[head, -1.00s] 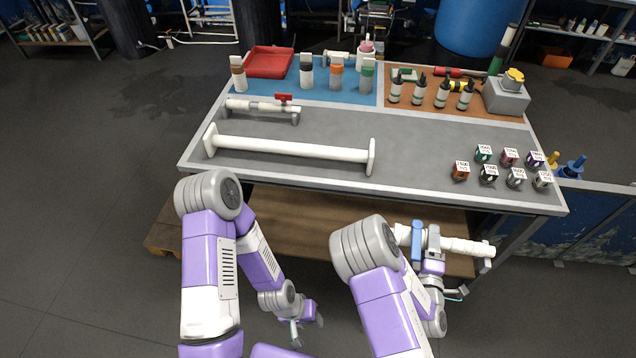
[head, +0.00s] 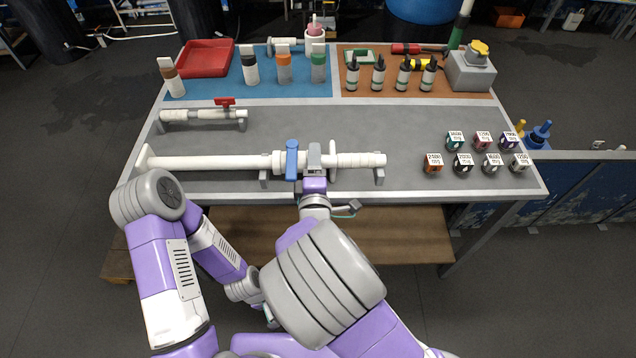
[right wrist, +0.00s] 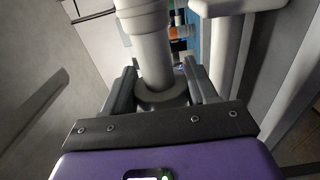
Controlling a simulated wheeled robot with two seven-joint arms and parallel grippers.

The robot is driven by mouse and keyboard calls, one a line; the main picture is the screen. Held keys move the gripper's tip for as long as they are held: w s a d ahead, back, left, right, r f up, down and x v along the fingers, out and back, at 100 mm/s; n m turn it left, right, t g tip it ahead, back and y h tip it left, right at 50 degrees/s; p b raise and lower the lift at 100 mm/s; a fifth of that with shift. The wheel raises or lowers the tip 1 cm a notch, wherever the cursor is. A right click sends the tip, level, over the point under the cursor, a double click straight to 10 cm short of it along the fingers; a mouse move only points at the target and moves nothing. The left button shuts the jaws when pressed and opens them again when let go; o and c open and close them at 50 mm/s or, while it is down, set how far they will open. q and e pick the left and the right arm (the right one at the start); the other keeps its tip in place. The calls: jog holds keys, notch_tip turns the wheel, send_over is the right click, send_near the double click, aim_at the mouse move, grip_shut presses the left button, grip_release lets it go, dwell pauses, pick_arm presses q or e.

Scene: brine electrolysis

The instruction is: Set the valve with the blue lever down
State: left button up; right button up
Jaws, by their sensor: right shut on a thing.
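The valve with the blue lever (head: 291,160) is a white horizontal pipe body with grey feet at its ends. It shows over the front middle of the grey table, in front of a long white bar (head: 205,163), overlapping its right part. My right gripper (head: 315,160) is shut on the white body, just right of the blue lever. In the right wrist view, the white body (right wrist: 155,50) sits between both fingers. I cannot tell whether the feet touch the table. My left gripper (head: 270,315) is low in front of the table, mostly hidden by my right arm.
A similar valve with a red lever (head: 224,103) stands at the left. Small labelled cubes (head: 463,164) sit at the right. Bottles (head: 378,73), a red tray (head: 206,58) and a grey box (head: 470,72) stand at the back. Grey surface (head: 385,125) is clear mid-table.

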notch_tip(320, 180, down, 5)
jog(key=shift+s+b, duration=0.1)
jog(key=shift+b, duration=0.85)
jog(key=shift+f+b, duration=0.75)
jog(key=shift+f, duration=1)
jog(key=shift+f, duration=0.15)
jog(key=o, duration=1)
jog(key=shift+f, duration=0.1)
jog(key=shift+o, duration=0.2)
